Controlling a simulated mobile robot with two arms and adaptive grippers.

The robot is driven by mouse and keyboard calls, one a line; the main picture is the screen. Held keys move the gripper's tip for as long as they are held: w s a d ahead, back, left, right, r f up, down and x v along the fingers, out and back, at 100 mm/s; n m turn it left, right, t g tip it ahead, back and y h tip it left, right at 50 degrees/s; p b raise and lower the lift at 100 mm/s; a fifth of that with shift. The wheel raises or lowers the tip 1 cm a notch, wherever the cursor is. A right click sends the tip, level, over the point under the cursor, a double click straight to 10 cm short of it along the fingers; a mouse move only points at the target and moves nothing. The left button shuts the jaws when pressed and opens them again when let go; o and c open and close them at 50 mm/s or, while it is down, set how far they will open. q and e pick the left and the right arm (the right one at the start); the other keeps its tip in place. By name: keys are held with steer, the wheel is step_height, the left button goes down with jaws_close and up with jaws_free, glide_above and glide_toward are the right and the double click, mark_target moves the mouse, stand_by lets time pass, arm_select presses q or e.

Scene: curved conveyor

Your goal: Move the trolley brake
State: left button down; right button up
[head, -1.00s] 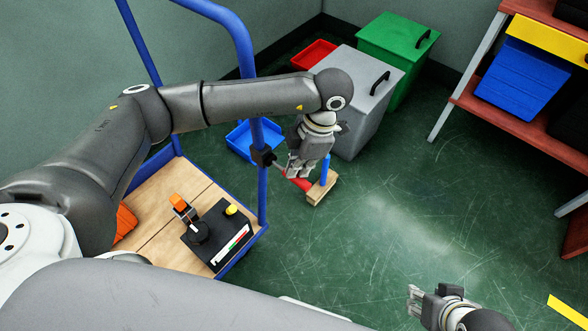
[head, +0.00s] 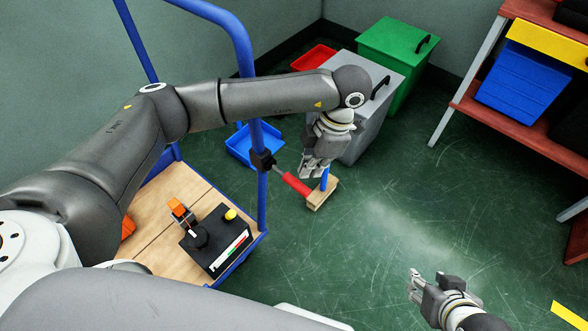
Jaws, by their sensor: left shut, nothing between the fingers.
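The trolley (head: 258,170) has a blue tube frame and a wooden deck at the left. Its brake is a lever with a red handle (head: 297,184), joined to the blue post by a black clamp (head: 262,160). At its far end is a wooden block (head: 321,196) with a short blue peg (head: 325,180). My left gripper (head: 311,171) is shut and empty, pointing down close above the handle and peg. I cannot tell whether it touches them. My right gripper (head: 414,286) is at the lower right, away from the trolley, and its finger gap is unclear.
A black control box (head: 218,240) sits on the trolley deck. Blue (head: 241,150) and red (head: 312,57) trays, a grey bin (head: 357,136) and a green bin (head: 400,45) stand behind. A shelf rack (head: 470,98) is at the right. The middle floor is clear.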

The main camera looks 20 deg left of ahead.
arm_select(q)
steer(key=shift+r, duration=0.1)
steer(key=v, duration=1.2)
steer(key=shift+s, duration=0.1)
